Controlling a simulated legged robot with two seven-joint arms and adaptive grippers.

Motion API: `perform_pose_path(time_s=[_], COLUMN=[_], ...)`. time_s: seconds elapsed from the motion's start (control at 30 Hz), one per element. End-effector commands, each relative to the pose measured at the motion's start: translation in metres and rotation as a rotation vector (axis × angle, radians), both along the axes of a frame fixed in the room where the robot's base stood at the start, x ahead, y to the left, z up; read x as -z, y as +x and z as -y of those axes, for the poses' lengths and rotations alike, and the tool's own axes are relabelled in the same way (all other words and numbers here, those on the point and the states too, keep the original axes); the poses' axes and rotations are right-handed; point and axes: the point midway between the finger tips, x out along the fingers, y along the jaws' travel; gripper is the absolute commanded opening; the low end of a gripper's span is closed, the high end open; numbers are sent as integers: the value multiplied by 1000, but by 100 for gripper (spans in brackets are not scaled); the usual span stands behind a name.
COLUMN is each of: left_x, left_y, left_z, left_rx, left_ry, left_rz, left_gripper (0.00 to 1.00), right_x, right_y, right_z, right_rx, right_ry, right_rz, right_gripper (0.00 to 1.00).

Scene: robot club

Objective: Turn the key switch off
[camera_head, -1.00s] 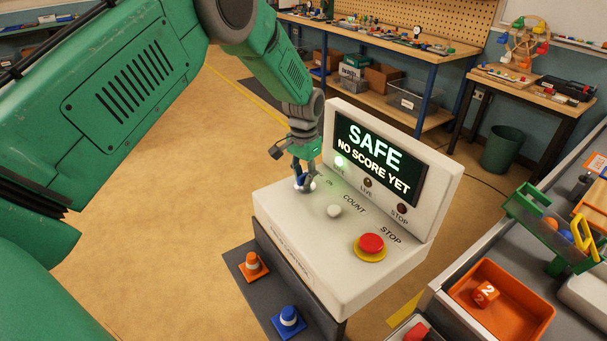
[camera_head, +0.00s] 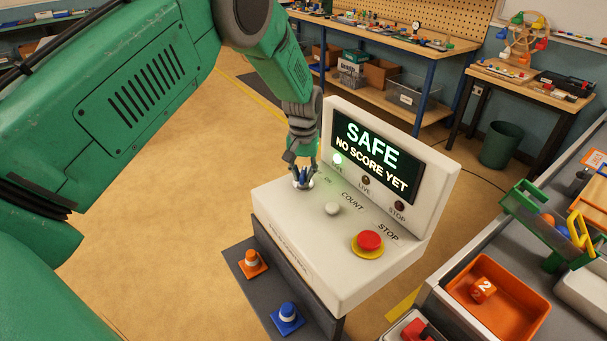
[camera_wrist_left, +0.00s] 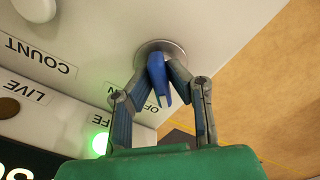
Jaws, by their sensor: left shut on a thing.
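The key switch, a blue key in a round metal collar, sits at the left end of the white control box (camera_head: 285,215). In the left wrist view the blue key (camera_wrist_left: 158,75) stands between my fingers, and the metal collar (camera_wrist_left: 150,47) shows behind it. My left gripper (camera_head: 302,177) comes down from above and is shut on the key; its fingertips (camera_wrist_left: 160,68) are close to the collar. An "OFF" label is partly hidden behind a finger. The screen (camera_head: 377,155) reads "SAFE NO SCORE YET", and the green lamp (camera_head: 337,159) is lit. My right gripper is not in view.
A white count button (camera_head: 332,209) and a red stop button (camera_head: 369,241) are on the box's top. Orange (camera_head: 251,262) and blue (camera_head: 287,318) cones stand on the dark base. A bench with an orange tray (camera_head: 498,306) is at right. Open floor lies left.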

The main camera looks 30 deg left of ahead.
Motion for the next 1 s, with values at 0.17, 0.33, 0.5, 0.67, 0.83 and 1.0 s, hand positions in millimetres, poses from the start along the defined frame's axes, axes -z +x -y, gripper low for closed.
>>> perform_pose_path(time_s=[0.17, 0.33, 0.5, 0.67, 0.83, 1.0], left_x=[-6, -6, -5, -3, -10, -39], left_y=[7, 7, 5, 3, 3, 4], left_z=[-2, -2, -1, -1, -1, -1], left_rx=[-5, -5, -4, -4, -3, -3], left_ry=[4, 4, 3, 2, 2, 2], left_rz=[21, 21, 17, 12, 11, 13], left_gripper=[0, 0, 33, 33, 33, 33], right_x=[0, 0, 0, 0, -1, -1], right_y=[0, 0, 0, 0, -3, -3], right_z=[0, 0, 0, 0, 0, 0], right_rx=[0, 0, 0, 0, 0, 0], right_ry=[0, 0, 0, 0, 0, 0], right_rz=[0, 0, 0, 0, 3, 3], right_gripper=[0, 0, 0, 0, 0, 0])
